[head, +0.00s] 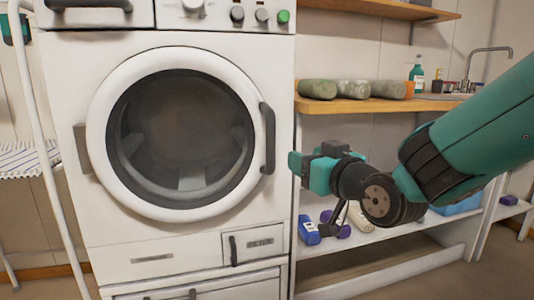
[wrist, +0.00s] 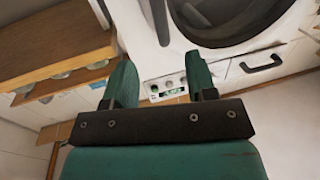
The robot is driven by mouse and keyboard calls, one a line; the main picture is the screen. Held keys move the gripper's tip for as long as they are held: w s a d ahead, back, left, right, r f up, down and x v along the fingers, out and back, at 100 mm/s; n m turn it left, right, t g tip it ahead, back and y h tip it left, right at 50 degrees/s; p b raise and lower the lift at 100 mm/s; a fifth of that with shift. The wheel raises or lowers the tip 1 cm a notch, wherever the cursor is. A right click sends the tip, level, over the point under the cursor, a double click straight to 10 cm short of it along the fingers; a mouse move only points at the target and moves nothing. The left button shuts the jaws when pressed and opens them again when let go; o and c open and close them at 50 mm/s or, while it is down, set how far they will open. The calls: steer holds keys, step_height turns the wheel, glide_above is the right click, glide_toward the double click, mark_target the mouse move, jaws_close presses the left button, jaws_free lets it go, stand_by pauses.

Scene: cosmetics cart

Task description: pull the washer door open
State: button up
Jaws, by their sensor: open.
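The white washer (head: 200,235) stands at the left in the head view. Its round door (head: 105,95) has a white rim and dark glass and looks closed. The black vertical door handle (head: 268,138) is on the door's right side. My gripper (head: 296,165) is just right of the handle, apart from it and empty. In the wrist view, which looks upside down, my gripper (wrist: 161,80) shows two spread green fingers. The door handle (wrist: 160,22) lies beyond them near the top edge, and part of the door (wrist: 285,28) shows at the upper right.
A wooden shelf (head: 340,105) with rolled towels (head: 354,90) stands right of the washer. A drawer handle (head: 233,250) sits below the door. A white rack post (head: 45,150) stands left.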

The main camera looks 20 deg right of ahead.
mark_target(273, 143)
steer(key=p+x, duration=0.5)
steer(key=p, duration=0.1)
steer(key=p+x, duration=0.5)
steer(key=p, duration=0.2)
steer(key=p+x, duration=0.5)
steer(key=p, duration=0.2)
steer(key=shift+w+d+r, duration=0.1)
steer(key=shift+w+r, duration=0.25)
steer(key=shift+r, duration=0.05)
steer(key=shift+w+f+p, duration=0.25)
steer(key=shift+w+p, duration=0.45)
steer(key=shift+w, duration=0.05)
steer(key=shift+c, duration=0.5)
jaws_close()
steer(key=shift+f, duration=0.1)
